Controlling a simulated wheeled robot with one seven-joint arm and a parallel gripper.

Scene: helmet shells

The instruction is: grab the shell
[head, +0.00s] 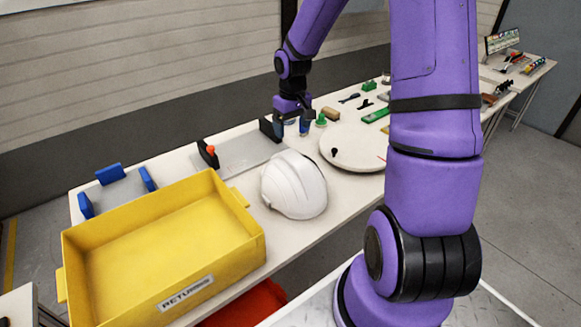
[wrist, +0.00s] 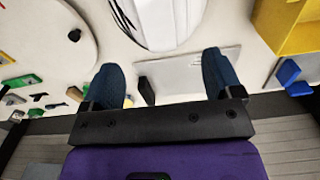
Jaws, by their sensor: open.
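A white helmet shell (head: 293,184) sits on the white bench, dome up, just right of the yellow bin. In the wrist view the shell (wrist: 165,22) is at the top centre, cut off by the frame edge, beyond the fingertips. My gripper (head: 291,127) is above the bench, behind the shell and apart from it. In the wrist view my gripper (wrist: 162,72) has its two blue fingers spread wide with nothing held between them.
The yellow bin (head: 238,232), labelled RETURNS, stands left of the shell. A grey plate (head: 235,153) with clamps lies behind it. A round white disc (head: 352,153) is to the right, with small tools and blocks (head: 376,115) behind. A red bin (head: 243,305) is below the bench front.

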